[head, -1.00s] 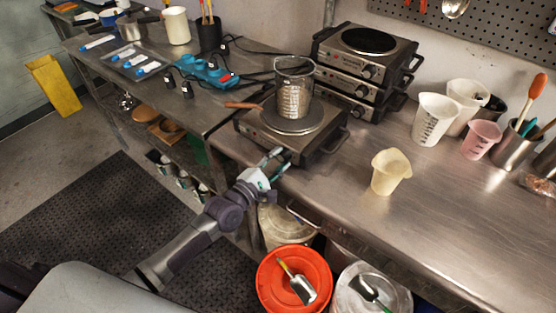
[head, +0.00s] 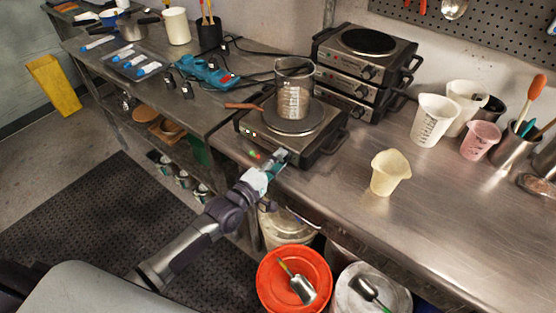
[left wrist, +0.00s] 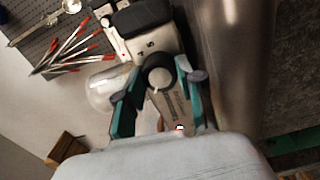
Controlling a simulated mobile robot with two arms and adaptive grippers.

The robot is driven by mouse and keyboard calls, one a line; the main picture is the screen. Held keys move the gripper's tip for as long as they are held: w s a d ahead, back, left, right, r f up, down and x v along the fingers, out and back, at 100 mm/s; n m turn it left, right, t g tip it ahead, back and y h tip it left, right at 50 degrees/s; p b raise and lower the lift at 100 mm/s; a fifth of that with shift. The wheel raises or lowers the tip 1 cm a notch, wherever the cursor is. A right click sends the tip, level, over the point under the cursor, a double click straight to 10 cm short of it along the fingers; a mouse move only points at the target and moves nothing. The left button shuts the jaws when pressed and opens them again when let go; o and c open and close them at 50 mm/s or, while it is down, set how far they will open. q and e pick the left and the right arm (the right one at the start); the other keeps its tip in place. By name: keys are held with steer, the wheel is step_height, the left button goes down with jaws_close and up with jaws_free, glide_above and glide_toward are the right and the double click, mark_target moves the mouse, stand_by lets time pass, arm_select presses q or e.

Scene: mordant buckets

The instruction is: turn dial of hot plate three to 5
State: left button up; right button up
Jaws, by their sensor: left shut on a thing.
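A hot plate (head: 318,143) stands at the table's front edge in the head view, with a round plate on top and a glass beaker (head: 293,92) on it. My left gripper (head: 273,162) is at its front face. In the left wrist view, the black dial (left wrist: 158,79) with a white mark sits between the teal fingers of my left gripper (left wrist: 157,85), which are shut on it. Small numerals show on the face beside the dial, too blurred to read surely. In the head view the gripper hides the dial. My right gripper is not in view.
More hot plates (head: 362,76) stand stacked behind. A pale yellow beaker (head: 390,172) stands to the right on open table, with white jugs (head: 433,119) beyond.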

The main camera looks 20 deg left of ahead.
arm_select(q)
steer(key=m, duration=0.3)
steer(key=shift+m, duration=0.4)
steer(key=m+p, duration=0.1)
steer(key=m, duration=0.2)
steer(key=shift+m, duration=0.3)
steer(key=m, duration=0.3)
steer(key=shift+m, duration=0.3)
steer(key=m, duration=0.3)
steer(key=shift+f+m+p, duration=0.1)
steer(key=shift+m+p, duration=0.2)
steer(key=m, duration=0.3)
steer(key=shift+m, duration=0.3)
steer(key=m, duration=0.3)
steer(key=shift+m, duration=0.3)
steer(key=m+b, duration=0.1)
steer(key=m, duration=0.5)
steer(key=shift+m, duration=0.4)
